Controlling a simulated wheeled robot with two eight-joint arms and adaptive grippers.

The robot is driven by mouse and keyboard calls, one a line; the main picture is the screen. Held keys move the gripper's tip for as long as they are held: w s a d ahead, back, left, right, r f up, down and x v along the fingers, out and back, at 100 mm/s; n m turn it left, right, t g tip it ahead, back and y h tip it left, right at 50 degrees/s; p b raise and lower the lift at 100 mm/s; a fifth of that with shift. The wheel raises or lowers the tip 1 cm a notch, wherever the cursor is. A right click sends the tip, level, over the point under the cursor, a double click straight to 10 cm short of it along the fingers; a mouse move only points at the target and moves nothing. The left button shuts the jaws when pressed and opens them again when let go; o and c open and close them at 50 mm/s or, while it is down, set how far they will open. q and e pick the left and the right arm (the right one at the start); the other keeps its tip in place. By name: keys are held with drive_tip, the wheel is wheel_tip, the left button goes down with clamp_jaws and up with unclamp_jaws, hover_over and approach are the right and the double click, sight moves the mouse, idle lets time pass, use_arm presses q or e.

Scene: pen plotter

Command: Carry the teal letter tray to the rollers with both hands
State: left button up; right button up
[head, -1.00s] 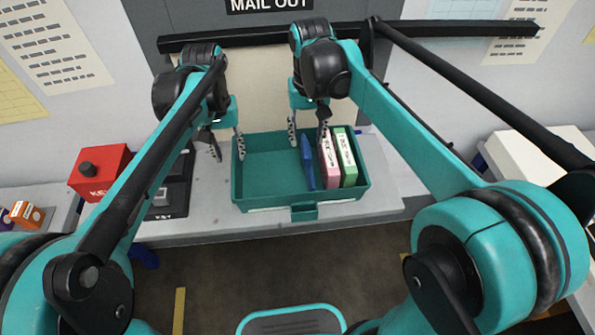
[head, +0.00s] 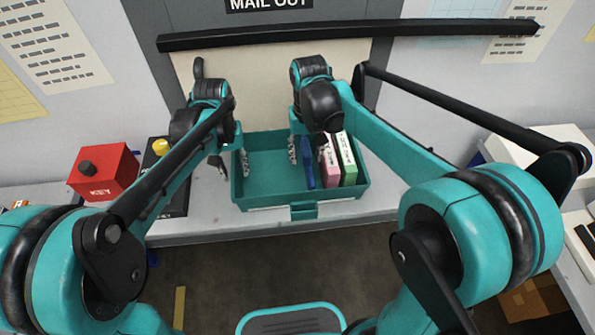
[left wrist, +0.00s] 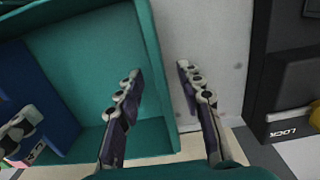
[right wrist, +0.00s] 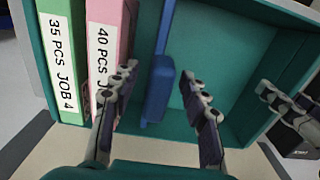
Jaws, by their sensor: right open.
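The teal letter tray (head: 262,201) sits on the grey counter. It holds a blue divider (head: 308,166), a pink box (head: 330,167) and a green box (head: 349,160) in its right half. My left gripper (head: 231,164) is open at the tray's left wall; in the left wrist view (left wrist: 158,70) one finger is inside the tray and one outside. My right gripper (head: 306,147) is open over the tray. In the right wrist view its fingers (right wrist: 158,73) stand either side of the blue divider's handle (right wrist: 158,90). I cannot pick out the rollers.
A red KEY box (head: 103,172) and a black LOCK unit (head: 178,198) with a yellow knob (head: 160,147) stand left of the tray. A long black bar (head: 350,32) crosses behind my arms. Bare counter lies right of the tray (head: 385,195).

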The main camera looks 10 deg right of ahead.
use_arm(q)
clamp_jaws()
use_arm(e)
clamp_jaws()
use_arm(q)
drive_tip(key=shift+r, duration=0.1)
use_arm(e)
drive_tip(key=shift+r, duration=0.1)
